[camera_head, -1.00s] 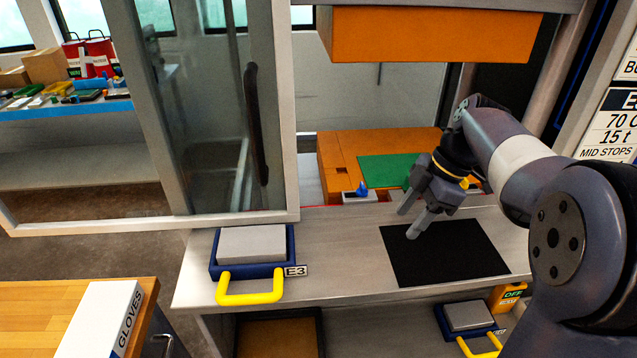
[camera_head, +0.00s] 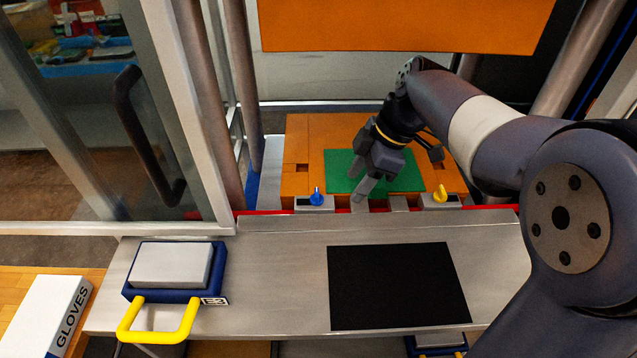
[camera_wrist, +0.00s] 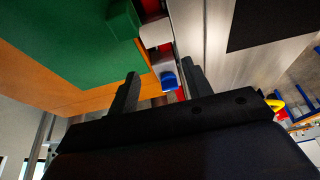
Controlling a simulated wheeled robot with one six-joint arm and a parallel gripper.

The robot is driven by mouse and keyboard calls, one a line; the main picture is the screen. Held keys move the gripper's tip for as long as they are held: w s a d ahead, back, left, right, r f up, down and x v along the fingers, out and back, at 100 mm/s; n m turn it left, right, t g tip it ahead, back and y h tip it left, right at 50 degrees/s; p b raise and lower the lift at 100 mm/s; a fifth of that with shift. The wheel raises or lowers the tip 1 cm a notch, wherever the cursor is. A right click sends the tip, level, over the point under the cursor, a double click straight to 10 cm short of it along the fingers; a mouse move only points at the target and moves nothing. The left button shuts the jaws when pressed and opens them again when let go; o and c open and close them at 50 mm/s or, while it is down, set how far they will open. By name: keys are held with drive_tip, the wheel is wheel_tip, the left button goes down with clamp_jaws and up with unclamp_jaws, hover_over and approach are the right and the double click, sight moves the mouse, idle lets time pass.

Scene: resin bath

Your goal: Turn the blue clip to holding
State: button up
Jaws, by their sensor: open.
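The blue clip (camera_head: 317,196) stands on a small grey block at the front left of the orange block, left of the green sheet. It also shows in the wrist view as a blue piece (camera_wrist: 169,81) on a pale block, between and beyond my two fingers. My gripper (camera_head: 359,192) is open and empty. In the head view it is to the right of the blue clip, over the front edge of the green sheet (camera_head: 410,172). No contact with the clip is visible. Which setting the clip is turned to cannot be told.
A yellow clip (camera_head: 440,193) stands at the front right. An orange upper block (camera_head: 400,25) hangs above. A black mat (camera_head: 400,287) lies on the grey counter (camera_head: 280,270). A tool with a yellow handle (camera_head: 160,322) lies left. A glass door frame (camera_head: 190,110) stands left.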

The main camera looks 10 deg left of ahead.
sight(316, 192)
drive_tip(key=a, duration=0.2)
drive_tip(key=s+a+p, duration=0.1)
drive_tip(key=a, duration=0.3)
drive_tip(key=shift+s+a, duration=0.35)
drive_tip(key=shift+s, duration=0.05)
drive_tip(key=shift+x, duration=1.05)
drive_tip(key=shift+f, duration=0.4)
drive_tip(key=c, duration=1)
